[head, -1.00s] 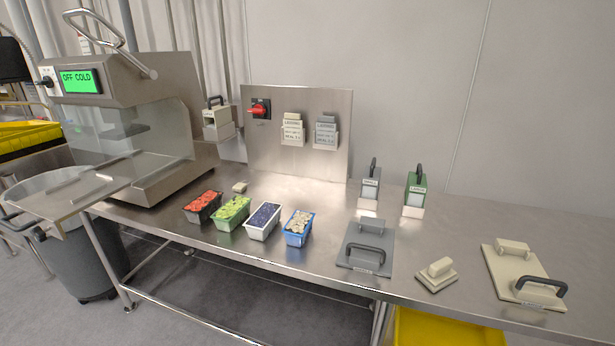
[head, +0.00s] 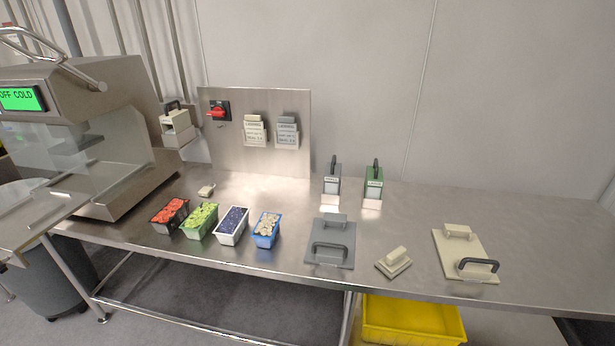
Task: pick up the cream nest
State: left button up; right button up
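A cream plate with a raised cream block and a dark arched handle (head: 450,262) lies flat at the right part of the steel bench; it looks like the cream nest. A grey plate of the same form (head: 322,257) lies to its left. Neither of my grippers is in view.
The steel bench (head: 540,235) is clear at the right end. Four-sided tubs with red (head: 170,212), green, dark and pale pieces stand left of the grey plate. Grey and green handled holders (head: 373,184) stand behind. A yellow bin (head: 412,322) is below.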

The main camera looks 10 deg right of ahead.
aim_at(463, 256)
jog(key=z, duration=1.45)
